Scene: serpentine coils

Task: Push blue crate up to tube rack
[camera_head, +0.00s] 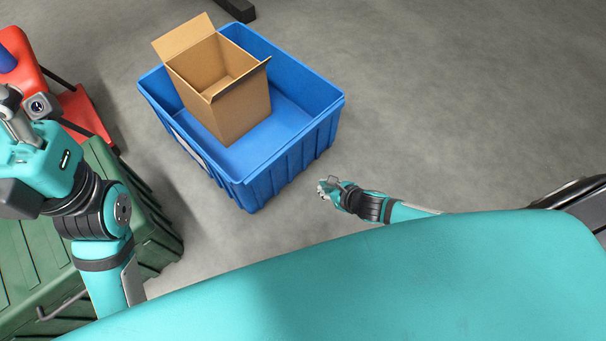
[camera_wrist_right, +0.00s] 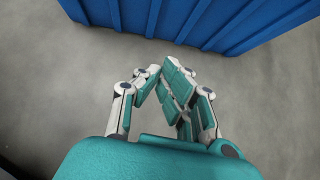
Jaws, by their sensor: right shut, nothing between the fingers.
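The blue crate (camera_head: 290,165) stands on the grey floor with an open cardboard box (camera_head: 225,110) inside it. Its ribbed side also fills the top of the right wrist view (camera_wrist_right: 200,22). My right gripper (camera_head: 325,187) is beside the crate's near right side, low near the floor, with a gap of floor between them. Its fingertips are together and empty in the right wrist view (camera_wrist_right: 168,72). My left gripper is at the left edge, partly cut off, and its fingers do not show clearly. I cannot make out a tube rack in either view.
A green ribbed container (camera_head: 150,225) stands at the lower left, left of the crate. A red object (camera_head: 80,115) is behind it. A dark block (camera_head: 237,9) lies on the floor at the top. The floor right of the crate is clear.

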